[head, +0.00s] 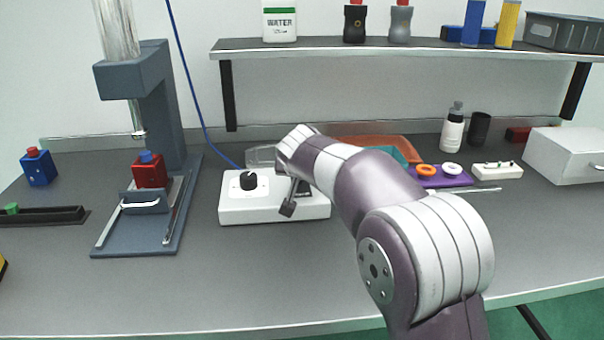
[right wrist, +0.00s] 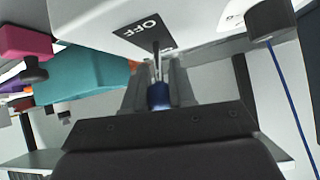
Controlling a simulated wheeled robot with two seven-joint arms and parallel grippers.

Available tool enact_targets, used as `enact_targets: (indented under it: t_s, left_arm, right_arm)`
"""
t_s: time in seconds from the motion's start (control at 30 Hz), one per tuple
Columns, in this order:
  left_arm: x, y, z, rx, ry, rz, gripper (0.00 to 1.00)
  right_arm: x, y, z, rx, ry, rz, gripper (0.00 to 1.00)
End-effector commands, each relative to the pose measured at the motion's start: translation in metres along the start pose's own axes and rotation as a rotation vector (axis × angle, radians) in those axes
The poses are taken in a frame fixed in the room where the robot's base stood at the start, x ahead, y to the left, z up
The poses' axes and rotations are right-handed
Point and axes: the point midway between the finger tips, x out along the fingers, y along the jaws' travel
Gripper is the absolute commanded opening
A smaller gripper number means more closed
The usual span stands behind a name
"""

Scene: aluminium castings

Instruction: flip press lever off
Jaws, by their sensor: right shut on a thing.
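The lever (right wrist: 158,95) is a thin grey rod with a blue end, standing out from a white box in the right wrist view. A black label (right wrist: 142,30) reading OFF lies beside the rod's base. My right gripper (right wrist: 157,78) is shut on the lever, with a finger on each side of its blue end. In the head view the white box (head: 245,208) sits mid-bench, and my right arm reaches over its right part, hiding the lever. The box's black knob (head: 249,181) shows at its left. My left gripper is out of view.
A blue-grey press stand (head: 160,110) with a red block (head: 150,172) is left of the box. An orange tray (head: 375,142), a purple tray (head: 440,181) and a white bottle (head: 452,130) are right. A blue cable (head: 188,85) runs down behind the box. The front bench is clear.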

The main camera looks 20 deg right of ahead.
Motion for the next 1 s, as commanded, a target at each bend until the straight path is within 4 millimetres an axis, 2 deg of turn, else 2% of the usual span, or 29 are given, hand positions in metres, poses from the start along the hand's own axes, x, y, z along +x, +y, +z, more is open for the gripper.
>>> enact_targets:
  t_s: [0.03, 0.13, 0.17, 0.2, 0.23, 0.47, 0.57, 0.67, 0.9, 1.0]
  left_arm:
    - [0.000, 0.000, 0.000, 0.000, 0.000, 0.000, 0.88]
    - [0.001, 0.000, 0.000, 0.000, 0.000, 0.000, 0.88]
    - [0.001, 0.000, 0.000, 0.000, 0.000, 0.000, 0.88]
    - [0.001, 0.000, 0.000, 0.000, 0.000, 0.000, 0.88]
    - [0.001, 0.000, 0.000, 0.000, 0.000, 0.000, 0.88]
    - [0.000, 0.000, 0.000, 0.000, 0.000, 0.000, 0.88]
    - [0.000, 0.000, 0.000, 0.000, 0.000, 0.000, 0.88]
    - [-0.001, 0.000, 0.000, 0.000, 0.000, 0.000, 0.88]
    - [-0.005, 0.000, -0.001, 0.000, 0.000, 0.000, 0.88]
    - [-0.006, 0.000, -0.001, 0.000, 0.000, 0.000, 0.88]
  right_arm:
    - [0.003, 0.000, 0.006, -0.002, -0.014, 0.004, 0.00]
    - [0.003, 0.000, 0.007, -0.003, -0.016, 0.005, 0.00]
    - [0.003, 0.000, 0.007, -0.003, -0.017, 0.005, 0.31]
    - [0.004, 0.001, 0.007, -0.003, -0.017, 0.005, 0.44]
    - [0.003, 0.001, 0.007, -0.003, -0.016, 0.005, 0.47]
    - [0.002, 0.000, 0.004, -0.002, -0.010, 0.003, 0.47]
    - [-0.004, 0.000, 0.003, -0.001, -0.008, 0.002, 0.47]
    - [-0.024, 0.000, 0.002, -0.001, -0.005, 0.000, 0.47]
    - [-0.089, -0.001, 0.003, -0.002, -0.008, 0.001, 0.47]
    - [-0.109, -0.001, 0.003, -0.002, -0.009, 0.001, 0.47]
